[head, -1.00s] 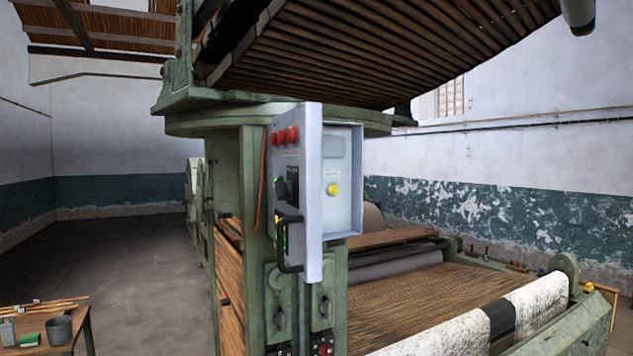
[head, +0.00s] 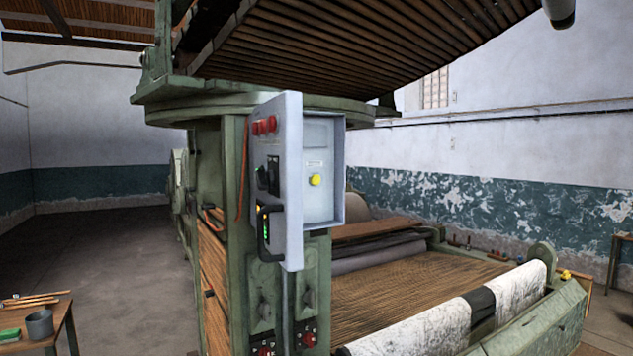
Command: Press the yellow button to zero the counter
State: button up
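The yellow button (head: 315,180) is a small round knob on the pale inner panel of a grey control box (head: 338,211) mounted on the green machine post. A blank pale rectangle, possibly the counter (head: 317,131), sits above the button; I cannot read anything on it. The box's door (head: 291,180) stands open, swung toward me, with red knobs (head: 264,125), a black switch and a black handle (head: 266,232) on its outer face. The button is in clear view past the door's edge. My gripper is not in view.
The large green machine (head: 222,180) fills the middle, with a slatted apron (head: 395,300) and a white roll (head: 425,322) at the right. A wooden table (head: 60,325) with a grey cup (head: 39,324) stands at lower left. Bare floor (head: 110,240) lies left of the machine.

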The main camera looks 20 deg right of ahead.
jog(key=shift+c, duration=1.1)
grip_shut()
